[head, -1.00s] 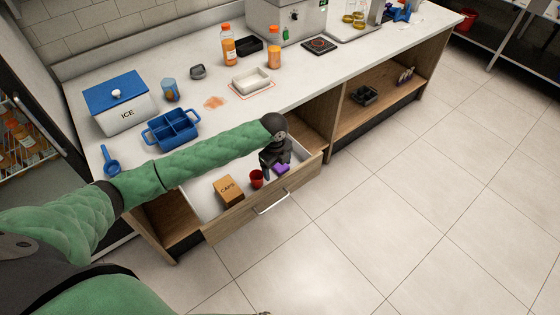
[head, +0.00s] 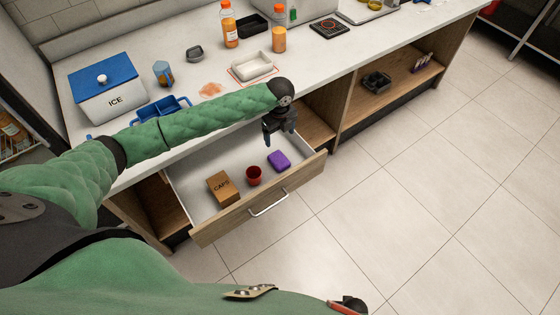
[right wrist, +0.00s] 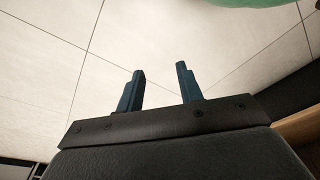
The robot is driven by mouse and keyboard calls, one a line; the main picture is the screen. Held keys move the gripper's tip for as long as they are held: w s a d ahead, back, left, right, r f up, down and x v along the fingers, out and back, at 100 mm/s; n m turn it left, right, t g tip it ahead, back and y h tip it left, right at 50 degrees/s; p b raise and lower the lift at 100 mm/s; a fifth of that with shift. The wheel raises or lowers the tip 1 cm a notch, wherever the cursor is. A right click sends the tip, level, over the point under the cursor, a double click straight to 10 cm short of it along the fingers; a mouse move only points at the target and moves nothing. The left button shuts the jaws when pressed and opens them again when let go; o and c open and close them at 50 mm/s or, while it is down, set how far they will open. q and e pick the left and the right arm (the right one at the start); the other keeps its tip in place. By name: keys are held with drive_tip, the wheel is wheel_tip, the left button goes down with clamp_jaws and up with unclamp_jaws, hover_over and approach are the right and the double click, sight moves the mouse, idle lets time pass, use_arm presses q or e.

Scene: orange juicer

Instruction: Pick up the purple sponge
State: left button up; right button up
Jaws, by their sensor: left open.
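The purple sponge (head: 279,160) lies in the open drawer (head: 208,228), toward its right end, in the head view. My left gripper (head: 279,140) is open and empty, pointing down just above and behind the sponge, apart from it. My right gripper shows in the right wrist view (right wrist: 160,88) with its two fingers spread and nothing between them; only floor lies beyond it.
In the drawer, a red cup (head: 254,176) stands left of the sponge, and a brown CAPS box (head: 222,187) stands further left. The counter above holds an ICE box (head: 108,95), a blue divided tray (head: 160,113), a white dish (head: 252,66) and orange bottles (head: 279,40).

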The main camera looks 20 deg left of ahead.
sight(279, 159)
use_arm(q)
wheel_tip(279, 159, down, 6)
drive_tip(key=b, duration=0.5)
drive_tip(key=shift+s, duration=0.1)
use_arm(e)
wheel_tip(279, 159, up, 15)
drive_tip(key=w+a, duration=0.3)
use_arm(q)
drive_tip(key=shift+f+p, duration=0.3)
drive_tip(key=shift+f, duration=0.9)
drive_tip(key=f, duration=0.1)
drive_tip(key=f+p, duration=0.2)
drive_tip(key=f, duration=0.1)
drive_tip(key=shift+s, duration=0.25)
drive_tip(key=shift+f, duration=0.55)
use_arm(e)
wheel_tip(279, 159, down, 10)
drive_tip(key=s+d, duration=0.2)
drive_tip(key=shift+s, duration=0.35)
use_arm(q)
drive_tip(key=shift+c, duration=0.4)
use_arm(e)
drive_tip(key=shift+r, duration=0.1)
use_arm(q)
drive_tip(key=c, duration=1)
drive_tip(key=shift+c, duration=0.2)
use_arm(e)
drive_tip(key=shift+w, duration=0.1)
